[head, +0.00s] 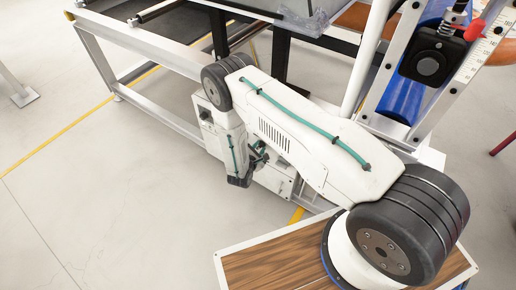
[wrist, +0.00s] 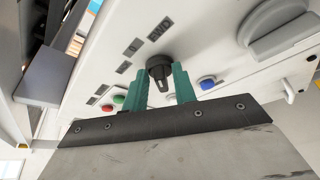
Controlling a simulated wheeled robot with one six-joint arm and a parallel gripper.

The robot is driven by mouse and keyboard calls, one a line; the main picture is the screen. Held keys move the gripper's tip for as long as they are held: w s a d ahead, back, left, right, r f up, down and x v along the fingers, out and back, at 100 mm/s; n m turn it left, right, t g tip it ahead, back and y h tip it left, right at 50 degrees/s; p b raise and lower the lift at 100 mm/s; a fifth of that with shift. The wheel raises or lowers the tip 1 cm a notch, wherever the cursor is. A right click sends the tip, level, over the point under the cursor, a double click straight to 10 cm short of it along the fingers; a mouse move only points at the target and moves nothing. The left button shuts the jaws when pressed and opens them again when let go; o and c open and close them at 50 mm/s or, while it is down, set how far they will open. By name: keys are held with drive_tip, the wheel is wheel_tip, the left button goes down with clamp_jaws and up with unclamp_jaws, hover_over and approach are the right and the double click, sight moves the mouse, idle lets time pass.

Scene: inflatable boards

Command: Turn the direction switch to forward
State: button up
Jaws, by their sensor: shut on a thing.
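The direction switch (wrist: 159,68) is a black rotary knob on a white control panel in the wrist view. A pale pointer mark on it faces the lower edge of the picture. My gripper (wrist: 163,82) has its two teal fingers on either side of the knob and is shut on it. In the head view, my gripper (head: 259,156) is beside the white control box (head: 272,180) under the machine frame. My arm hides much of the box there, and the knob cannot be made out.
Red (wrist: 107,108), green (wrist: 119,99) and blue (wrist: 207,82) buttons sit close to the fingers. A large grey knob (wrist: 276,27) is at the upper right of the panel. The machine's metal frame (head: 140,42) stands above and left of the box. Open floor (head: 110,190) lies to the left.

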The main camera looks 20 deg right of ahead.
drive_tip(key=shift+s+d+f+m+t, duration=0.1)
drive_tip(key=shift+m+t, duration=0.3)
drive_tip(key=shift+m, duration=0.4)
drive_tip(key=o, duration=0.7)
drive_tip(key=shift+c, duration=0.2)
drive_tip(key=v, duration=0.7)
drive_tip(key=shift+s, duration=0.4)
